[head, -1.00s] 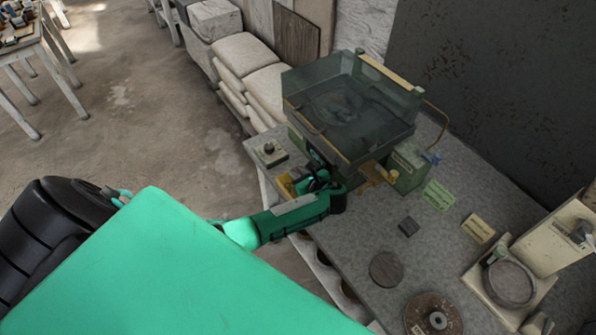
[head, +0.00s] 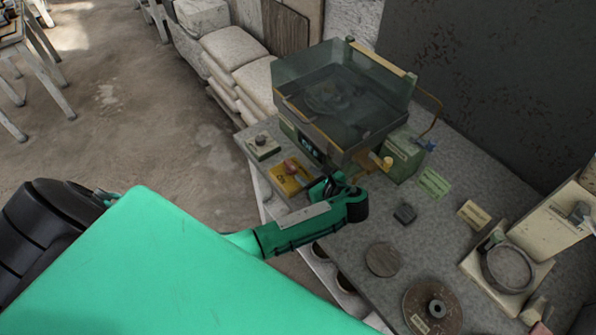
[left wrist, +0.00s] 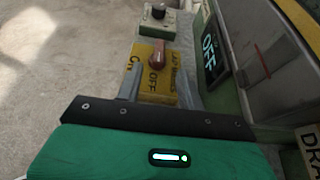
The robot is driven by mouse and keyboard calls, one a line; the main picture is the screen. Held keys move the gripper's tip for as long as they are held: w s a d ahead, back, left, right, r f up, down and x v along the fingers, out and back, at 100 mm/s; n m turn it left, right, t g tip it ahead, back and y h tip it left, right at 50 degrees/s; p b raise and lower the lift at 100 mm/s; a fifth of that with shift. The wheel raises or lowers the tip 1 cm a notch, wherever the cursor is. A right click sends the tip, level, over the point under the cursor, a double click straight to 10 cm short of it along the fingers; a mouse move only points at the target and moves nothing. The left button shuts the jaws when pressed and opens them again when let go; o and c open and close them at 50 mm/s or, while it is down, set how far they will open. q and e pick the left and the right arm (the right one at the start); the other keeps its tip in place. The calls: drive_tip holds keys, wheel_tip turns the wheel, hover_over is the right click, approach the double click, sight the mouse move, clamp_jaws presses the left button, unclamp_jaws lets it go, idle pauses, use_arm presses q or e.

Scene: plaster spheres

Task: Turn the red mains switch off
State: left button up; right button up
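The red mains switch (head: 291,165) is a red handle on a yellow box (head: 281,182) at the front left of the bench, beside the machine. A dark display (left wrist: 209,50) on the machine reads OFF. My left gripper (head: 328,187) is just to the right of the box in the head view. Its two fingers (left wrist: 160,86) are apart, with nothing held between them; contact with the box is unclear. My right gripper is out of view.
A green-grey box with a dark knob (head: 263,145) sits behind the switch. The machine with its clear-walled basin (head: 345,100) rises close to my gripper. Discs (head: 383,259) and labels lie on the grey bench (head: 345,245). Open floor is at the left.

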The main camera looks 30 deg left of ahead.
use_arm(q)
drive_tip(key=v, duration=0.3)
drive_tip(key=shift+s+d+r, duration=0.1)
drive_tip(key=shift+d+r, duration=0.05)
drive_tip(key=shift+d, duration=0.05)
idle(0.3)
